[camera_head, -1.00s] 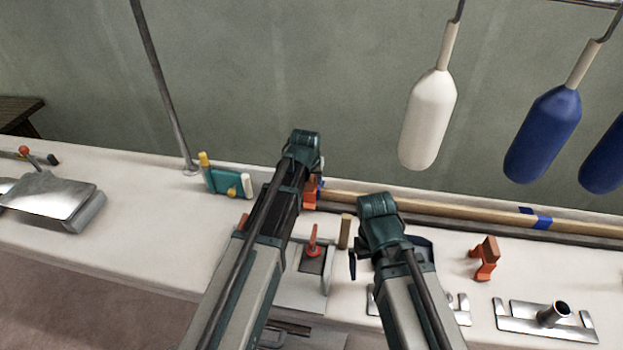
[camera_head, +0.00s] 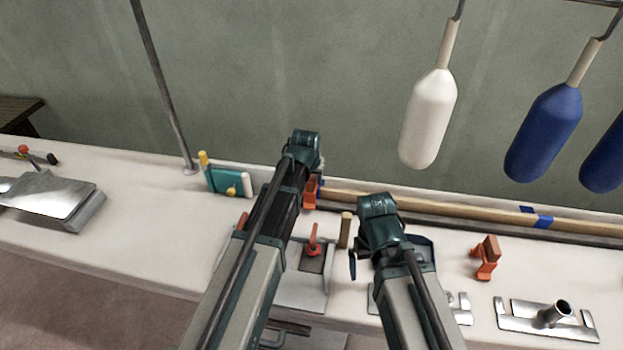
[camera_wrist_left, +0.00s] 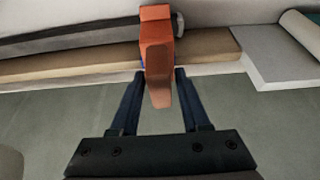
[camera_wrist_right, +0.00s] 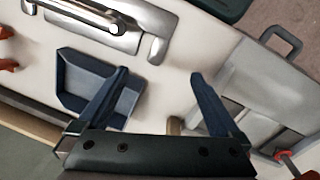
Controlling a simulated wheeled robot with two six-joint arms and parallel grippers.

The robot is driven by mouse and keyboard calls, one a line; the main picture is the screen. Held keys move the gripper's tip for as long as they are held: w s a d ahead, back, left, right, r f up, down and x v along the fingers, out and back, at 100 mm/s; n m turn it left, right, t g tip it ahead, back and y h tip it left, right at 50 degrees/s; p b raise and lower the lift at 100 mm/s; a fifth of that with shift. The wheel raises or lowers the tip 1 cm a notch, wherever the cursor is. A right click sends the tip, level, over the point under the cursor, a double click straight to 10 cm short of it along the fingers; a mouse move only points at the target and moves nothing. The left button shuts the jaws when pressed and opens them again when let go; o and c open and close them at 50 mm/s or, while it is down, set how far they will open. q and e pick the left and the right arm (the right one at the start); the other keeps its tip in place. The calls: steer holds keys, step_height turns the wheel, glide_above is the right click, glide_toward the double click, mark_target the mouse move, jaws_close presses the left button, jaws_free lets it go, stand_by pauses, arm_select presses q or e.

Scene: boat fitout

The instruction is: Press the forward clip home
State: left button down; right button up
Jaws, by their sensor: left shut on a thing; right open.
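An orange clip (camera_head: 311,190) sits at the left end of a long wooden batten (camera_head: 430,207) along the back of the bench. In the left wrist view the clip (camera_wrist_left: 157,45) stands between the fingers of my left gripper (camera_wrist_left: 161,78), which is shut on its narrow end. The clip's far end is over the batten and a dark strip; whether it is fully seated cannot be told. A second orange clip (camera_head: 486,262) stands on the bench at right. My right gripper (camera_wrist_right: 160,78) is open and empty above the bench, near a blue tray (camera_wrist_right: 78,70).
A wooden peg (camera_head: 345,230) and a red-handled lever (camera_head: 314,240) stand between my arms. A metal bracket with a tube (camera_head: 545,318) lies at right. A teal block (camera_head: 228,183) is left of the clip. White (camera_head: 428,120) and blue (camera_head: 543,133) fenders hang above the right side.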

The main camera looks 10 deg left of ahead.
arm_select(q)
steer(key=shift+f+b, duration=0.35)
steer(key=shift+f, duration=0.05)
arm_select(e)
steer(key=shift+f, duration=0.45)
arm_select(q)
steer(key=shift+c, duration=1.5)
jaws_free()
steer(key=shift+r, duration=0.1)
arm_select(e)
steer(key=shift+r, duration=0.15)
arm_select(q)
steer(key=p+v, duration=1.2)
steer(key=v, duration=0.1)
steer(key=shift+r+p, duration=0.3)
steer(key=shift+p, duration=0.1)
arm_select(e)
step_height(320, 180, up, 13)
steer(key=shift+f, duration=0.2)
arm_select(q)
steer(key=shift+f, duration=0.15)
arm_select(e)
steer(key=shift+f, duration=0.15)
